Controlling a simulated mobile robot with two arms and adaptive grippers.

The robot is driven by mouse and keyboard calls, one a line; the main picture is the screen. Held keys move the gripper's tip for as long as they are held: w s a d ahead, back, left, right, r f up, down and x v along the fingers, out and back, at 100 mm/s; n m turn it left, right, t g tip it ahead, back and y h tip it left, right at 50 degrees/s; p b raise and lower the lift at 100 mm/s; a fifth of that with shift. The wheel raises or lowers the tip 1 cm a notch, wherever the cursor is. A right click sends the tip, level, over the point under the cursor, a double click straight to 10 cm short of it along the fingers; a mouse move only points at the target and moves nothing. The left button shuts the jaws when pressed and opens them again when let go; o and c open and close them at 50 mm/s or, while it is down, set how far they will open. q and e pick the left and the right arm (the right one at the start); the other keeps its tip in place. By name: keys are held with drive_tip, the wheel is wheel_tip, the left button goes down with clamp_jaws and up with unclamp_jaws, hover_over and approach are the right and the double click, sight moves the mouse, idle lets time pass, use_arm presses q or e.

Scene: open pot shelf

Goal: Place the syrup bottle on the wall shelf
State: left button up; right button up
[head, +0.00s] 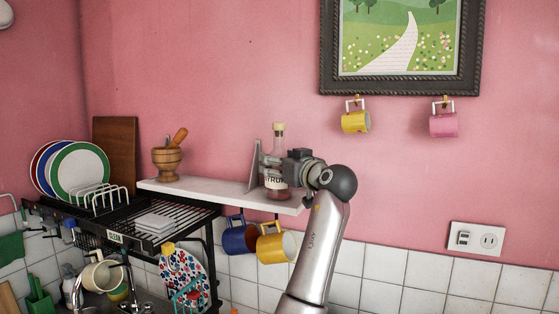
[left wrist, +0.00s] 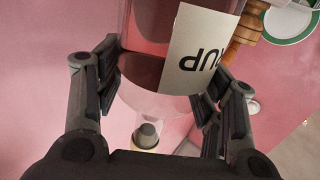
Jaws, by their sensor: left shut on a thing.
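The syrup bottle (head: 279,150) is clear glass with a pale stopper, dark pink syrup and a white label. It is upright over the right part of the white wall shelf (head: 215,191). I cannot tell whether its base touches the shelf or is just above it. My left gripper (head: 268,161) reaches in from the right and is shut around the bottle, hiding part of it. In the left wrist view the bottle (left wrist: 150,70) appears neck down between the two fingers of my left gripper (left wrist: 158,80). My right gripper is not in view.
A wooden mortar with pestle (head: 166,160) stands at the shelf's left end. A blue mug (head: 239,238) and a yellow mug (head: 275,246) hang below. A black dish rack (head: 190,222) with plates is at left. The shelf middle is clear.

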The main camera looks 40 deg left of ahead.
use_arm(q)
drive_tip(key=shift+f, duration=0.1)
drive_tip(key=o, duration=1.4)
drive_tip(key=shift+o, duration=0.2)
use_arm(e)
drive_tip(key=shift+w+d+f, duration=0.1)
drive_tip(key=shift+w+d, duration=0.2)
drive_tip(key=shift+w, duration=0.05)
use_arm(q)
drive_tip(key=b+v, duration=0.3)
drive_tip(key=shift+d+f, duration=0.2)
drive_tip(key=shift+f, duration=0.05)
drive_tip(key=b+v, duration=0.4)
drive_tip(key=v, duration=0.4)
drive_tip(key=shift+s+d+r, duration=0.15)
drive_tip(key=shift+d+r, duration=0.2)
drive_tip(key=shift+r, duration=0.05)
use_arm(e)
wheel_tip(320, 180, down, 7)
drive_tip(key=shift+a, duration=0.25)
